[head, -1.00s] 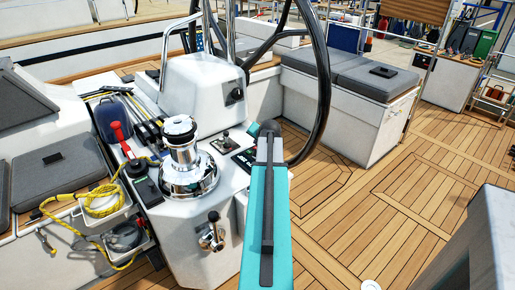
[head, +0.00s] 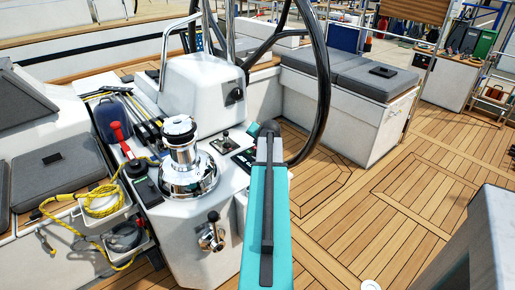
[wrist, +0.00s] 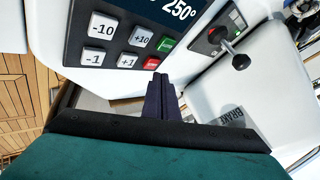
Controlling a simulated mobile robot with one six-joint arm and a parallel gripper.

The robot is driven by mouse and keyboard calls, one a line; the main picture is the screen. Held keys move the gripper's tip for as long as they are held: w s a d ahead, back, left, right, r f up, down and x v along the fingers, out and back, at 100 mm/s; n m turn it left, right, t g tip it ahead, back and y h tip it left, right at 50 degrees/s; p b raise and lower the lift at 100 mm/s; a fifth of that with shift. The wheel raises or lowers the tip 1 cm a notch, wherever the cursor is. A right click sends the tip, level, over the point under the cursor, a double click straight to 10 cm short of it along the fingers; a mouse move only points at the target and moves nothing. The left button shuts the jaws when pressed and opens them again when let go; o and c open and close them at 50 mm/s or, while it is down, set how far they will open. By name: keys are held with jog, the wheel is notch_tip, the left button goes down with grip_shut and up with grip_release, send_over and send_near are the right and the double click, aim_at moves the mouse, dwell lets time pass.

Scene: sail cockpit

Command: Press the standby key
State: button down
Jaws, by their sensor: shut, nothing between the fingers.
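The autopilot keypad shows in the wrist view with grey keys marked -10, +10, -1 and +1, below a dark display (wrist: 185,12) reading 250°. To their right are a green key (wrist: 167,44) and a red key (wrist: 152,63), with labels too small to read. The red one looks like the standby key. My gripper (wrist: 160,80) is shut and empty, its tips just below the red key in the picture. Whether they touch it I cannot tell. In the head view the panel (head: 243,160) is partly hidden by my teal arm.
Open teak deck lies to the right.

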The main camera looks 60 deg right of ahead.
jog(key=shift+w+f+b, duration=0.15)
jog(key=shift+f+b, duration=0.3)
jog(key=shift+f, duration=0.45)
dwell(1.5)
jog(key=shift+r, duration=0.1)
jog(key=shift+r+p, duration=0.5)
jog(key=shift+r, duration=0.3)
jog(key=shift+r+p, duration=1.45)
jog(key=shift+r, duration=1.05)
